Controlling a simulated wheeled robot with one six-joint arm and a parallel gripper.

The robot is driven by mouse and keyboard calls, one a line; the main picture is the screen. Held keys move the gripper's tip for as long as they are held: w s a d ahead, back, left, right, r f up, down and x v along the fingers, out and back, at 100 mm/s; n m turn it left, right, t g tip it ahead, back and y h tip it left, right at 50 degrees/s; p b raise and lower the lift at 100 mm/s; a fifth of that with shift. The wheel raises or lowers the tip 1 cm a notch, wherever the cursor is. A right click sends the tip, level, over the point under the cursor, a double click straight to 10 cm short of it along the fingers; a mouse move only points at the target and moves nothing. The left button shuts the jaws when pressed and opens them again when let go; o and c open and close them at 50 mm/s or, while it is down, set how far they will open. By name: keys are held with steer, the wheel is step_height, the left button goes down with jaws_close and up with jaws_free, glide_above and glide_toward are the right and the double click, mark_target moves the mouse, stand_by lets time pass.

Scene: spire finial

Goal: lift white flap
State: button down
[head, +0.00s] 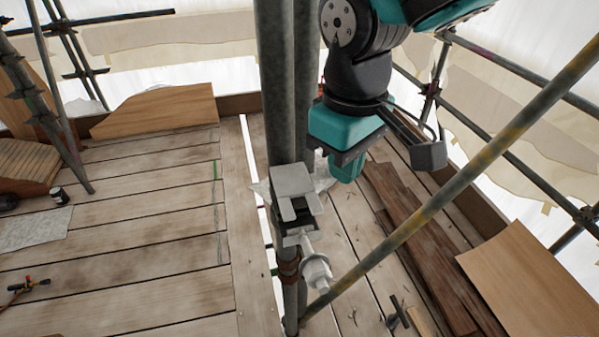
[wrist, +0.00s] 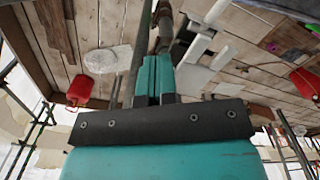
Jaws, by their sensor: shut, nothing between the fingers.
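The white flap (head: 292,180) is a pale plate on top of a small box fixed to an upright scaffold pole. It has two short tabs on its near edge and looks lowered. Below it the box (head: 291,238) shows a dark gap, and a white round fitting (head: 316,272) sticks out to the right. My gripper (head: 347,168) is to the right of the flap and slightly behind it in the picture, apart from it. In the wrist view my teal fingers (wrist: 153,78) are together and empty. White parts (wrist: 198,47) show just right of the fingertips; which is the flap is unclear.
Upright poles (head: 275,100) stand directly behind the box. A diagonal pole (head: 450,185) crosses the right side. Dark boards (head: 415,240) and a plywood sheet (head: 530,285) lie at right. The plank floor (head: 140,250) at left is mostly open.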

steer(key=shift+f+b, duration=0.7)
steer(key=shift+f, duration=0.5)
